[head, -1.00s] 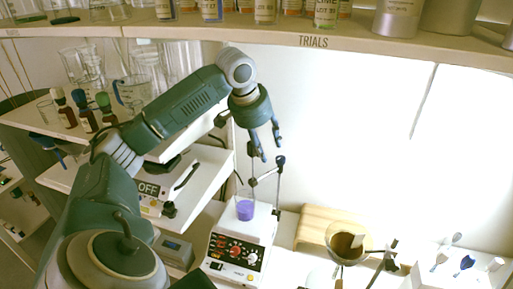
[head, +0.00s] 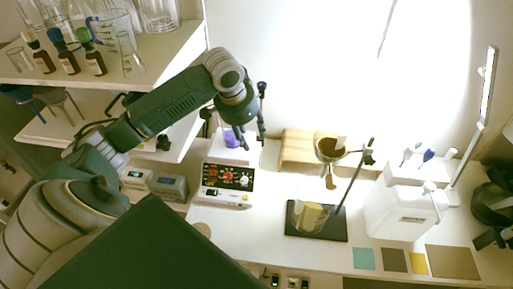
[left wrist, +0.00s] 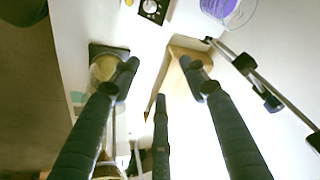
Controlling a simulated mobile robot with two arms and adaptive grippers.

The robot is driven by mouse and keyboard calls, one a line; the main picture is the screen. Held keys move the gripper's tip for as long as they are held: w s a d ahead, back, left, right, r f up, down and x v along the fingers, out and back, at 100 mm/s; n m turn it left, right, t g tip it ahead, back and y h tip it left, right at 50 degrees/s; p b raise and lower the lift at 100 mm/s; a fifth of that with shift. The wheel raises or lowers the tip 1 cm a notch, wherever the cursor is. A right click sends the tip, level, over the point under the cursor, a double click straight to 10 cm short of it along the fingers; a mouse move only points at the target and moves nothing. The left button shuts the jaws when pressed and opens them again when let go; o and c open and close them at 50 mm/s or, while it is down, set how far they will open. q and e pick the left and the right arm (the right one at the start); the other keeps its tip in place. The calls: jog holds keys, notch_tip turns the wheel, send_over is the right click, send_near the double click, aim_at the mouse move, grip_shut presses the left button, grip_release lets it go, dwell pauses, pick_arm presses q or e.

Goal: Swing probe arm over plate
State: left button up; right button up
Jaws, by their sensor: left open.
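My right gripper is not seen.
A wooden stand (head: 296,148) is right of the hotplate. A black-based stand (head: 315,232) holds a funnel above a beaker. A white box (head: 400,205) is farther right. Brown bottles (head: 68,63) and glassware fill the upper-left shelf. The bench's front middle is mostly bare.

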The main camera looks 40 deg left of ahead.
pick_arm(q)
jog(key=s+d+f+m, duration=0.1)
jog(key=s+d+f, duration=0.3)
jog(key=d+f, duration=0.3)
jog(key=shift+h, duration=0.3)
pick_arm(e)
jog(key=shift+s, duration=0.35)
pick_arm(q)
jog(key=shift+f, duration=0.1)
